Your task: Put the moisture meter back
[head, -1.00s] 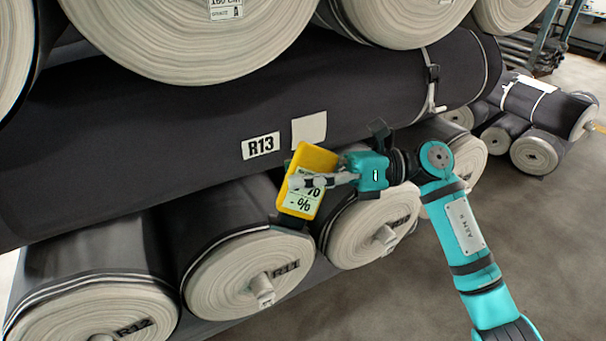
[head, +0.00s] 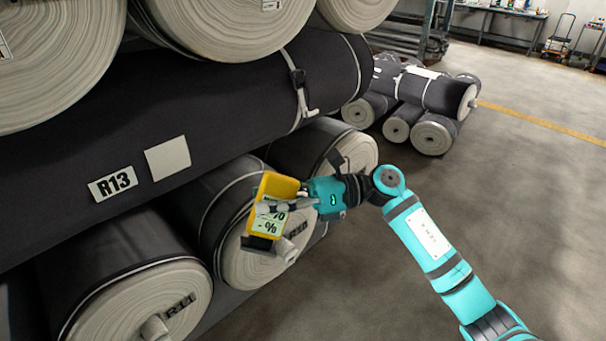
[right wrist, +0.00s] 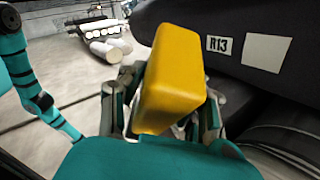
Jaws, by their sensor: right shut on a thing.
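The moisture meter (head: 275,189) is a yellow block with a pale display and dark lower end. My right gripper (head: 272,207) is shut on it and holds it in the air in front of the stacked rolls. In the right wrist view the yellow meter (right wrist: 172,78) stands tilted between the fingers (right wrist: 165,118), its plain yellow side toward the camera. The display shows a percent sign, but its figures are partly hidden by the fingers.
Large grey rolls with pale ends are stacked at the left; one carries an R13 label (head: 113,183) and a blank pale card (head: 167,158). A roll marked R11 (head: 140,305) lies below. More strapped rolls (head: 425,95) lie behind. Floor (head: 500,190) at right is clear. A workbench (head: 500,22) stands far back.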

